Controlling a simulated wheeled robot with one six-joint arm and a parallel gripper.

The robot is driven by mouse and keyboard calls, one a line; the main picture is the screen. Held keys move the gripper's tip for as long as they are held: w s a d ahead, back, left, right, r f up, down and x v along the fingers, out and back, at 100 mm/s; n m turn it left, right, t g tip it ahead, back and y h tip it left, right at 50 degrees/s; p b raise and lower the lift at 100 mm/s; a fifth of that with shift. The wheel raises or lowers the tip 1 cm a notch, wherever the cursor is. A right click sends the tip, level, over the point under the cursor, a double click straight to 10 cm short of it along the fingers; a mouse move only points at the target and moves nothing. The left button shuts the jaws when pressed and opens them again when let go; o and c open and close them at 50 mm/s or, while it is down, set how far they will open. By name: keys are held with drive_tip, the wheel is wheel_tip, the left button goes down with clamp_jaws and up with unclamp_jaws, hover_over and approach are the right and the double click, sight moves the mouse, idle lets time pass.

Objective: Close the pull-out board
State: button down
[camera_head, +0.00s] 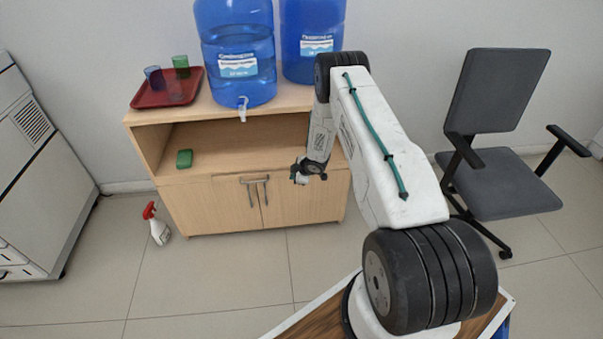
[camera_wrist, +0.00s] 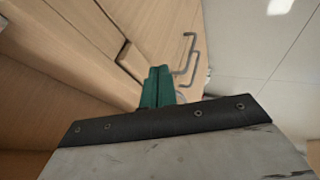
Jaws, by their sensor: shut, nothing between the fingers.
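The wooden cabinet has an open compartment above two doors. The board (camera_head: 235,160) forms the compartment's floor, with its front edge just above the doors; I cannot tell how far it sticks out. In the wrist view a wooden ledge (camera_wrist: 130,58) with a short end face shows close to my fingers. My gripper (camera_head: 300,178) is in front of the cabinet's right half, near the level of the board's front edge. Its green fingers (camera_wrist: 158,86) are together and empty in the wrist view. I cannot tell whether they touch the wood.
Two door handles (camera_head: 256,181) stick out below the board. A green block (camera_head: 184,158) lies in the compartment. Blue water jugs (camera_head: 237,50) and a red tray (camera_head: 150,98) with cups stand on top. A spray bottle (camera_head: 157,226) and a chair (camera_head: 490,180) stand on the floor.

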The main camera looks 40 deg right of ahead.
drive_tip(key=v, duration=1)
drive_tip(key=shift+s, duration=0.5)
drive_tip(key=shift+d+f, duration=0.1)
